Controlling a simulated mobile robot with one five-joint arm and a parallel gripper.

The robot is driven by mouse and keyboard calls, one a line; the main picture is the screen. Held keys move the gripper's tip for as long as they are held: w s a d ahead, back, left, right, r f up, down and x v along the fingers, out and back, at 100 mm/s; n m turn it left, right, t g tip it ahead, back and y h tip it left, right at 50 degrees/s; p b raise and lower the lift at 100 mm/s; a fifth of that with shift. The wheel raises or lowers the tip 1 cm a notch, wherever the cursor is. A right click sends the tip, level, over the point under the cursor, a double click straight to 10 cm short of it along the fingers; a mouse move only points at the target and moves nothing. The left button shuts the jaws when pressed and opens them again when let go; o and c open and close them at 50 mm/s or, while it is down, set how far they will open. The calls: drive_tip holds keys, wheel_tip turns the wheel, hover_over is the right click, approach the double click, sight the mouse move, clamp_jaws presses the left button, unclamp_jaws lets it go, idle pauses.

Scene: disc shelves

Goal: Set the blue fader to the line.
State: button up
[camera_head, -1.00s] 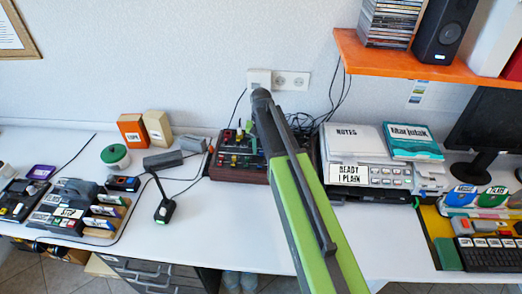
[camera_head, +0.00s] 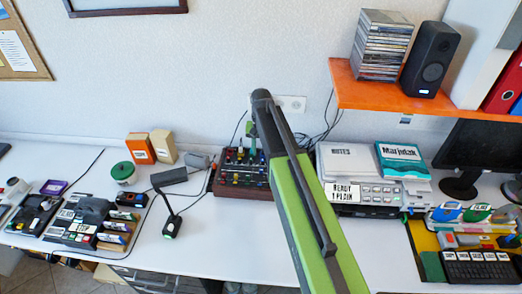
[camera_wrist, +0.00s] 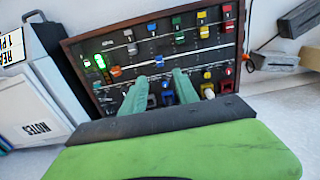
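The dark mixer console (camera_head: 228,187) with a wooden edge stands on the desk against the wall, partly behind my arm. In the wrist view its panel (camera_wrist: 105,45) carries rows of coloured caps. A blue cap (camera_wrist: 167,97) shows between my fingers, and other blue caps (camera_wrist: 152,27) sit farther up the panel. I cannot tell for sure which is the fader in the task, nor make out its line. My gripper (camera_wrist: 160,80) is open over the panel, its two green fingers apart. No contact with a cap is clear. In the head view my arm hides most of the gripper.
A printer (camera_head: 350,165) with a notes sheet stands close right of the console. An orange shelf (camera_head: 390,93) with a speaker (camera_head: 431,60) hangs above right. The white desk in front of the console is clear.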

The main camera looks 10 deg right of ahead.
wheel_tip(320, 180, up, 7)
drive_tip(key=p, duration=0.5)
drive_tip(key=shift+f, duration=0.2)
drive_tip(key=shift+f, duration=0.15)
drive_tip(key=s+f+n+b, duration=0.1)
drive_tip(key=s, duration=0.8)
drive_tip(key=s+a+f+n+b, duration=0.1)
drive_tip(key=s+n+b, duration=0.1)
drive_tip(key=s, duration=0.6)
drive_tip(key=shift+s+f+n, duration=0.25)
drive_tip(key=shift+s+n, duration=0.05)
drive_tip(key=shift+s, duration=0.1)
